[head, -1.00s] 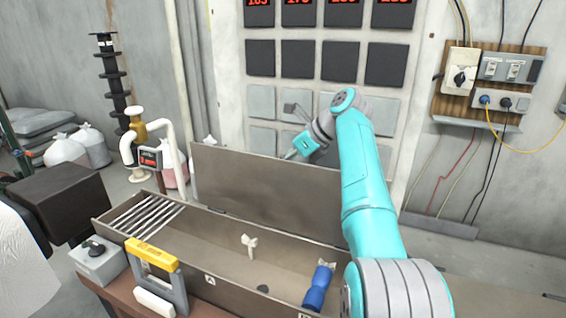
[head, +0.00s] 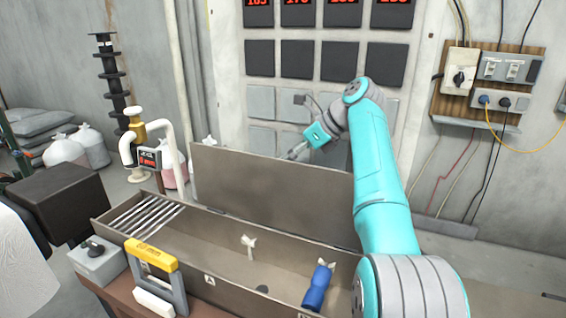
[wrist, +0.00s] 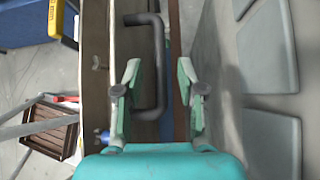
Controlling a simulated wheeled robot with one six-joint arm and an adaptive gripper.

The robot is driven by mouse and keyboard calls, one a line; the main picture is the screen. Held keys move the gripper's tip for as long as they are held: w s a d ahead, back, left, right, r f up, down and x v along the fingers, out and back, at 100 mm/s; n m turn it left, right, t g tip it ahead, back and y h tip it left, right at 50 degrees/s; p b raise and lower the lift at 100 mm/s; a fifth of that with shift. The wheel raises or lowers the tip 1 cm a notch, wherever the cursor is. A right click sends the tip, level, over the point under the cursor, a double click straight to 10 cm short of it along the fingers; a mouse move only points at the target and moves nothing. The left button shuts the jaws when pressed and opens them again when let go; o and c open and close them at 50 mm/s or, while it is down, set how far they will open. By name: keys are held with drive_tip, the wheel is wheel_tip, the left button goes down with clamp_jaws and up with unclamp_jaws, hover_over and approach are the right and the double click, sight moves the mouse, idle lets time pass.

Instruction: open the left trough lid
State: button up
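The left trough (head: 225,228) is a long grey-brown metal box with its inside in view. Its lid (head: 270,192) stands upright along the back edge. My gripper (head: 292,152) is at the lid's top edge in the head view. In the wrist view my gripper (wrist: 160,88) is open, its two fingers apart. A dark U-shaped handle (wrist: 158,65) shows between and beyond the fingers, closer to the left one. I cannot tell whether a finger touches it. The handle is hidden in the head view.
A blue spool-like piece (head: 317,287) and a pale wing-shaped fitting (head: 249,243) are in the trough. A yellow-topped frame (head: 150,255) and grey switch box (head: 97,258) stand at its front left. The panel wall (head: 300,95) is close behind.

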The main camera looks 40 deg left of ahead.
drive_tip(key=v, duration=0.8)
drive_tip(key=shift+d+r, duration=0.15)
drive_tip(key=shift+r, duration=0.05)
